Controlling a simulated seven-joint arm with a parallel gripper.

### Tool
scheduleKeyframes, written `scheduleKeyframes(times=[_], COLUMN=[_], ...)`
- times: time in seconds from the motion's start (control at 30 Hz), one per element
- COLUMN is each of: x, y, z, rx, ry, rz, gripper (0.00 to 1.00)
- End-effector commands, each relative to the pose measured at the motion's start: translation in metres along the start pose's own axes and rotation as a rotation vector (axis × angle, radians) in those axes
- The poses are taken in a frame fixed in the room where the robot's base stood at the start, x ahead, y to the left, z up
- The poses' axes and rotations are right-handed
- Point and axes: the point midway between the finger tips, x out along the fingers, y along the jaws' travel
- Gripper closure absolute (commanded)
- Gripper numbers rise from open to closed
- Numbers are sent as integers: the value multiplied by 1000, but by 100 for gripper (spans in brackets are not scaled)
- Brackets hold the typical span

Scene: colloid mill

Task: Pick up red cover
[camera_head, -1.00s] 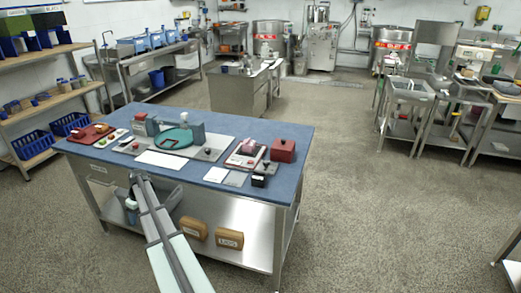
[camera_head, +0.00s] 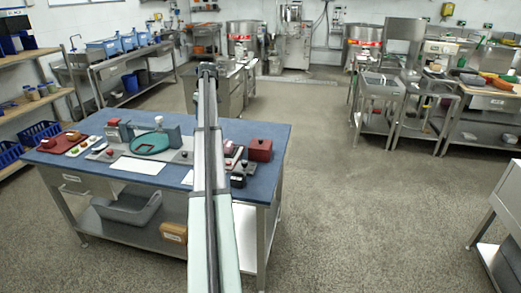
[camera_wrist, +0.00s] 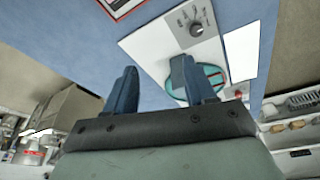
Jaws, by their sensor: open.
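A red block-shaped cover (camera_head: 259,149) with a small dark knob on top sits at the right end of the blue-topped table (camera_head: 270,130) in the head view. I cannot make it out in the wrist view. My gripper (camera_head: 207,72) is raised at the end of my extended arm, up and left of the red cover in the picture and apart from it. In the wrist view the two blue fingers of my gripper (camera_wrist: 155,88) are spread with nothing between them.
A teal round dish (camera_head: 150,143), a white sheet (camera_head: 138,166) and a dark red tray (camera_head: 62,141) lie on the table. A small black item (camera_head: 238,181) is near the front edge. A grey plate with a knob (camera_wrist: 196,28) shows in the wrist view. My arm hides part of the table.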

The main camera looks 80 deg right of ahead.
Motion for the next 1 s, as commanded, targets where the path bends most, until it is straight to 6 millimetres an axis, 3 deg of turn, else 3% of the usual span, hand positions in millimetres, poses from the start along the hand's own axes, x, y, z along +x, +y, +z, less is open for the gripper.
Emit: scheduleKeyframes(times=[0.03, 0.2, 0.4, 0.5, 0.67, 1.0], x=[-7, -27, -46, -50, -47, -2], y=[28, 92, 133, 142, 145, 142], z=[25, 107, 173, 190, 198, 212], rx=[56, 237, 383, 420, 435, 434], ry=[-35, -157, -250, -273, -284, -284], rz=[5, 17, 24, 27, 27, 25], gripper=[45, 45, 45, 45, 45, 45])
